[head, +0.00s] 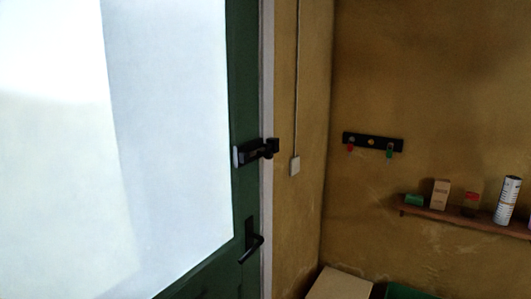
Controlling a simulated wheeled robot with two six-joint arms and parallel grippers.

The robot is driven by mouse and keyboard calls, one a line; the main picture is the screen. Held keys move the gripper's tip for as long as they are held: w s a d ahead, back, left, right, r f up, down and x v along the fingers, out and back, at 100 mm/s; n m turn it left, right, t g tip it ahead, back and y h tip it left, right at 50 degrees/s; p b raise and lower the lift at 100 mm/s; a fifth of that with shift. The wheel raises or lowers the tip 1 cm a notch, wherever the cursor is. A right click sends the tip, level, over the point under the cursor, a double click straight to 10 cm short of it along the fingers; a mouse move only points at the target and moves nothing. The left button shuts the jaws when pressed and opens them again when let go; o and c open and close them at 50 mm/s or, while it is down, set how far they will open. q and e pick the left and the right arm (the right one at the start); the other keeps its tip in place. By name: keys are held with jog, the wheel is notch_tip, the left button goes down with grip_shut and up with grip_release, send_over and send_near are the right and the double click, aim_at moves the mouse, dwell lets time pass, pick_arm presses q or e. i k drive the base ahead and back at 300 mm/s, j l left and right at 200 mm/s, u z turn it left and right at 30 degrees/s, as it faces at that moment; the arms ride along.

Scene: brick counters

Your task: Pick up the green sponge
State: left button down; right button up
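A small green block (414,199), which may be the green sponge, lies at the left end of a narrow wooden wall shelf (470,218) on the right. It is too small to tell for certain. Neither of my grippers is in view.
On the shelf stand a tan box (440,194), a red-and-green item (471,203) and a white printed cylinder (507,200). A black hook rail (372,142) hangs above. A green glazed door (243,185) fills the left. A beige box (340,285) and a green object (405,292) show below.

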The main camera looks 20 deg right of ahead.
aim_at(412, 198)
jog(key=z, duration=1.6)
jog(key=u, duration=1.05)
jog(key=i+l+z, duration=0.4)
jog(key=i, duration=0.35)
